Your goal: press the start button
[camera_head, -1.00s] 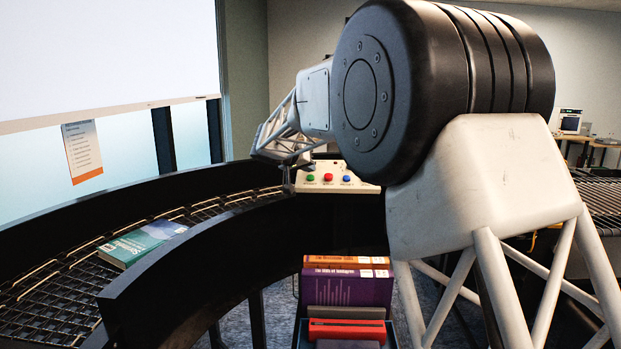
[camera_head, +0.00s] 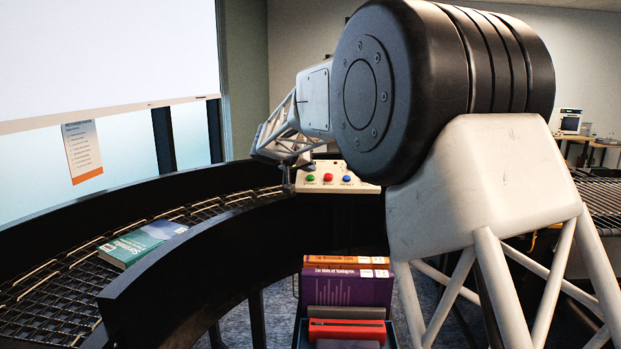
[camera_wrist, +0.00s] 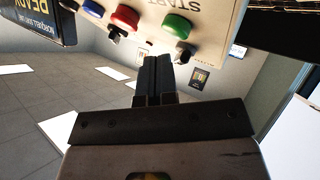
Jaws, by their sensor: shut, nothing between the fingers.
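The control panel (camera_head: 335,186) is a pale box beyond the curved conveyor, with a green button (camera_head: 310,178), a red button (camera_head: 328,177) and a blue button (camera_head: 346,178) in a row. In the wrist view the green button (camera_wrist: 176,27) is beside the word START, with the red button (camera_wrist: 124,17) to its left. My gripper (camera_wrist: 164,57) is shut and empty. In that view its fingertips appear just below the green button; contact cannot be told. In the head view my gripper is small, at the panel's left end, its fingertips unclear.
A curved roller conveyor (camera_head: 60,290) with a black side wall (camera_head: 200,262) carries a teal book (camera_head: 143,243). Upright books, including a purple one (camera_head: 347,288), stand in a holder in front of the panel. A dark display (camera_wrist: 35,22) shows beside the panel.

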